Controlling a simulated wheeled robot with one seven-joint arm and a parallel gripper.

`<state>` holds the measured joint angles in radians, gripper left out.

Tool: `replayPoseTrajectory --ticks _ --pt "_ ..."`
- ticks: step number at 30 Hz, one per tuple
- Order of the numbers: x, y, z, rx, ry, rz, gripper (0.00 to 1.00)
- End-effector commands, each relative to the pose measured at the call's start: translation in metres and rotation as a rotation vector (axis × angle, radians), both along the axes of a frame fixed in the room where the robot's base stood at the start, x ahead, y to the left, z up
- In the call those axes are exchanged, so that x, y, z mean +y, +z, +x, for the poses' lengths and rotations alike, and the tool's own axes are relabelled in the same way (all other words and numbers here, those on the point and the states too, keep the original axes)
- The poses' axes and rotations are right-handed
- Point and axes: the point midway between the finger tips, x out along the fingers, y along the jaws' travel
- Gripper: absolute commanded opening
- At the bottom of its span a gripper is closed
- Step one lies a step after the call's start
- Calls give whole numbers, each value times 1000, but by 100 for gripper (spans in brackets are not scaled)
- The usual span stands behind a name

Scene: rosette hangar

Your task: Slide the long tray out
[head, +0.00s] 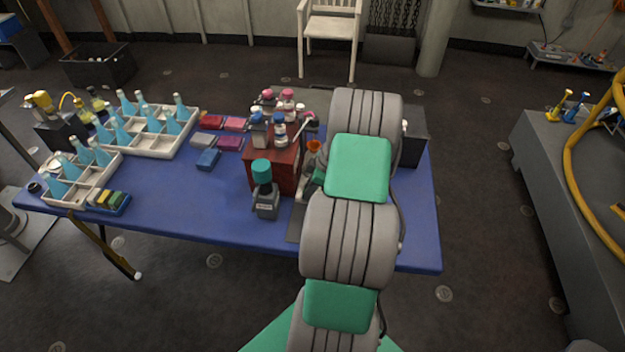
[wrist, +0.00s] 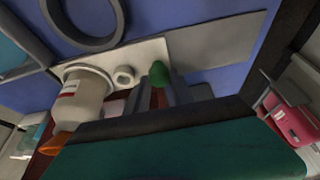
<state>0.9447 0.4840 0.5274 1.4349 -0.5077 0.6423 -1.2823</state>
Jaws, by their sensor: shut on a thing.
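A long flat tray, pale at one end and grey at the other, lies on the blue table in the wrist view (wrist: 222,38). A cream bottle with an orange tip (wrist: 82,98) and a small white ring (wrist: 124,76) are at its pale part. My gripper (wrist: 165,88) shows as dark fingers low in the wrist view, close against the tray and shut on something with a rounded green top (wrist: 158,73). What lies between the fingers is mostly hidden. In the head view my arm hides the gripper and most of the tray.
A red-brown box (head: 270,165) with several bottles on it stands left of my arm. A dark box (head: 412,143) is at right. Racks of blue bottles (head: 155,145) fill the table's left; the front middle (head: 205,215) is clear.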

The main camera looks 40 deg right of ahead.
Motion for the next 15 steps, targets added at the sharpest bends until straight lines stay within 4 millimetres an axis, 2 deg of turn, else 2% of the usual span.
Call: replayPoseTrajectory --ticks 15 --pt "5 0 -3 1 0 1 2"
